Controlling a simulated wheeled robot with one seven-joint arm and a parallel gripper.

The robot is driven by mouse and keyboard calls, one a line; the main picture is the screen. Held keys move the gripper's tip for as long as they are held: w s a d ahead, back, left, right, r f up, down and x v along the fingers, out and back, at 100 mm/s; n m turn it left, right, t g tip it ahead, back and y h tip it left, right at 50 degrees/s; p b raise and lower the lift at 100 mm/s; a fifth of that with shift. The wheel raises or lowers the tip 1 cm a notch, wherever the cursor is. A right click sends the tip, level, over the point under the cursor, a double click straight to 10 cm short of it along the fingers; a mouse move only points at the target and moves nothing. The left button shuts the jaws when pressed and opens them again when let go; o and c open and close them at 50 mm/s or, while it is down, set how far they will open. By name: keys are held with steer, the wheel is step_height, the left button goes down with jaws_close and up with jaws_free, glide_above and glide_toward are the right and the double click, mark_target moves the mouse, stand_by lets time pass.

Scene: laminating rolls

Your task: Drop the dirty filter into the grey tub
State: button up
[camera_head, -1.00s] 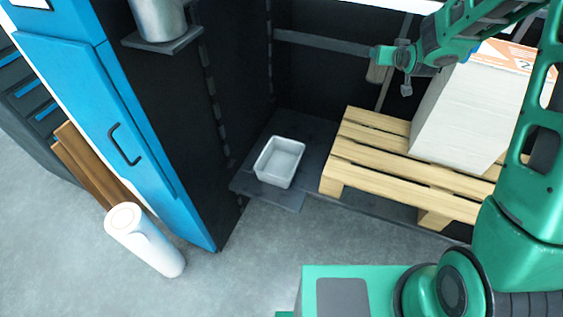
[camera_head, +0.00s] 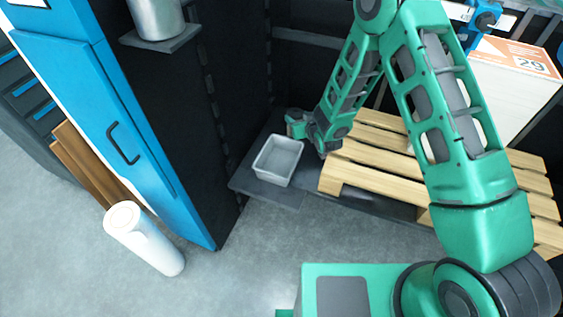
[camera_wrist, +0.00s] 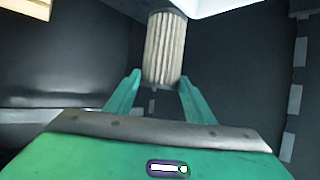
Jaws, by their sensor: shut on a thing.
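The grey tub (camera_head: 272,178) stands upright on a dark low ledge in the head view, and its inside looks empty. The dirty filter (camera_wrist: 163,50), a beige pleated cylinder, is between my gripper's two green fingers (camera_wrist: 160,82) in the wrist view. My gripper is shut on it. In the head view the end of my arm is just behind and to the right of the tub. The fingers and filter cannot be made out there, so their exact height over the tub is unclear.
A wooden pallet (camera_head: 375,179) with a large white box (camera_head: 510,100) stands right of the tub. A blue cabinet door (camera_head: 120,130) and dark panel rise at left. A white roll (camera_head: 146,242) stands on the floor. The floor in front of the tub is clear.

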steer(key=s+a+f, duration=0.2)
steer(key=f, duration=0.3)
steer(key=s+a+f, duration=0.1)
steer(key=a+f, duration=0.1)
steer(key=f, duration=0.4)
steer(key=shift+s+a+f+n+y, duration=0.25)
steer(key=shift+s+a+n+y, duration=0.1)
steer(key=shift+s+n+y, duration=0.05)
steer(key=o, duration=1.5)
steer(key=shift+c, duration=0.2)
steer(key=shift+s, duration=0.15)
steer(key=v, duration=1)
steer(key=shift+d+r, duration=0.3)
steer(key=shift+d, duration=0.05)
